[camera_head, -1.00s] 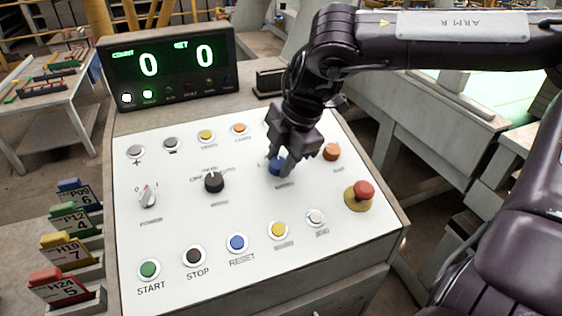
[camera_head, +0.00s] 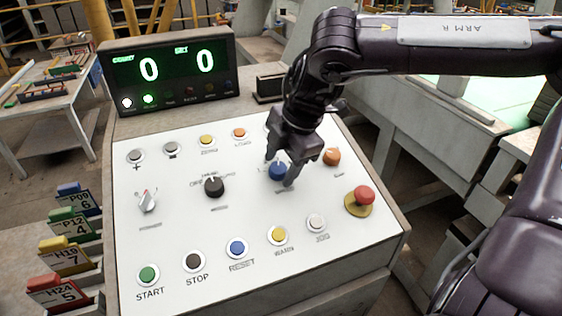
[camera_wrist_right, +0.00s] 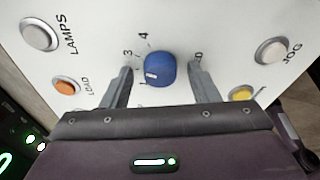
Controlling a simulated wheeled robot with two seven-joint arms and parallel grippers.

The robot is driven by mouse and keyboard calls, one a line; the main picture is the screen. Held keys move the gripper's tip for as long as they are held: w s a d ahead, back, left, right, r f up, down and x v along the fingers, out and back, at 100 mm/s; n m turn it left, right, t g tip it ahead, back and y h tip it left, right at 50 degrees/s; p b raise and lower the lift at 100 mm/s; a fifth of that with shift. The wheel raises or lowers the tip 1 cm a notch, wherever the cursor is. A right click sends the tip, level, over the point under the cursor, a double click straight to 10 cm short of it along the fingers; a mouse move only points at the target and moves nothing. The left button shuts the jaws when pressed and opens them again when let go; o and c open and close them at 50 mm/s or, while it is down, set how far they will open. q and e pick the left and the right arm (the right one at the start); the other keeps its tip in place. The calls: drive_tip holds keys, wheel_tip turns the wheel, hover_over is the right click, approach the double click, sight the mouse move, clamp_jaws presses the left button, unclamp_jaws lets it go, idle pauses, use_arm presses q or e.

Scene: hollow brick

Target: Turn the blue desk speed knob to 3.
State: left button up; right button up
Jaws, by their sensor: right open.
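The blue knob (camera_head: 278,171) sits on the white sloping panel, right of the black knob. It shows close up in the right wrist view (camera_wrist_right: 161,69), with a short white mark on its lower left side, close to the printed 1. The printed 3 and 4 lie to its upper left. My right gripper (camera_head: 279,170) is over the knob with one finger on each side. In the right wrist view the fingers (camera_wrist_right: 162,72) are open, with a gap visible between each finger and the knob. My left gripper is not in view.
The black knob (camera_head: 214,186) and the power switch (camera_head: 147,201) are to the left. The orange button (camera_head: 332,156) and the red mushroom button (camera_head: 364,195) are close on the right. A row of buttons runs along the front. The display (camera_head: 168,70) reads 0 and 0.

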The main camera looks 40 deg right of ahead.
drive_tip(key=b+v, duration=0.1)
drive_tip(key=v, duration=0.6)
drive_tip(key=shift+r, duration=0.35)
drive_tip(key=shift+s, duration=0.1)
